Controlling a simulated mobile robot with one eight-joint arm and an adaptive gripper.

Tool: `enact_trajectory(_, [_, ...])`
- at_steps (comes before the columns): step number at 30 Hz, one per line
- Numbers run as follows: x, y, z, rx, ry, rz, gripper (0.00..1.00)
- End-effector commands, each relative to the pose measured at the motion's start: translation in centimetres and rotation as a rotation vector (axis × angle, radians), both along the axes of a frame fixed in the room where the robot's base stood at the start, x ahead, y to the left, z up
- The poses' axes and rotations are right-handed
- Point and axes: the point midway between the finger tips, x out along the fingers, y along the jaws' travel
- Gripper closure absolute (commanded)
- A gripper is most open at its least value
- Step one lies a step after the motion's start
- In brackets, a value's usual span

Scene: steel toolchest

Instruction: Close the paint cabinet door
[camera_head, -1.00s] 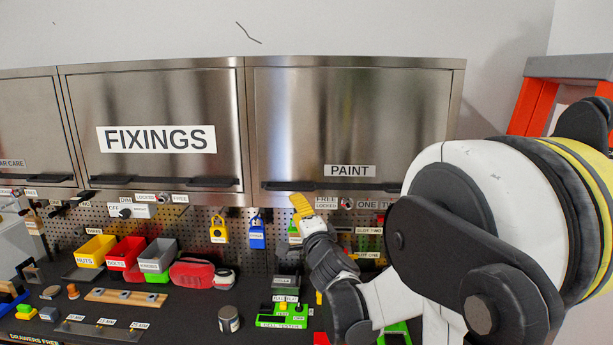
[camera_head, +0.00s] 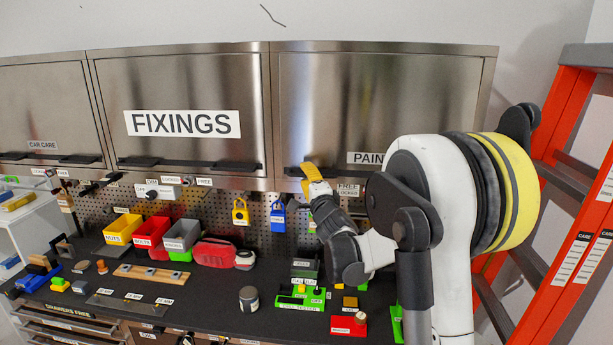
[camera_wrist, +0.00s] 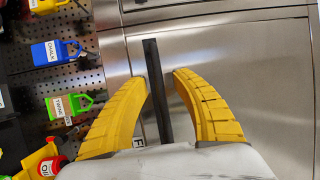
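The paint cabinet door (camera_head: 345,100) is a steel panel labelled PAINT, at the upper right of the head view. It looks flush with its cabinet front. Its black bar handle (camera_head: 293,172) runs along the lower edge, partly hidden by my gripper and arm. My gripper (camera_head: 308,166) has yellow fingers and is at the handle's left part. In the wrist view, my gripper (camera_wrist: 160,77) is open, with the black handle (camera_wrist: 152,60) running between its two curved fingers. I cannot tell whether a finger touches it.
The fixings cabinet (camera_head: 180,85) is shut on the left. A dark worktop (camera_head: 210,300) holds bins and tools. An orange ladder (camera_head: 565,130) stands close on the right.

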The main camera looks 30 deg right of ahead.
Motion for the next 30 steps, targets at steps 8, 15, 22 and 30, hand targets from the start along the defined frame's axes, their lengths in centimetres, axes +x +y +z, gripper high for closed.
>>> enact_trajectory(8, [0.0, 0.0, 0.0, 0.0, 0.0, 0.0, 1.0])
enact_trajectory(15, [0.0, 0.0, 0.0, 0.0, 0.0, 0.0, 1.0])
enact_trajectory(22, [1.8, -1.3, -0.6, 0.001, 0.0, 0.0, 1.0])
enact_trajectory(30, [2.0, -1.4, -0.4, 0.0, 0.001, 0.0, 0.68])
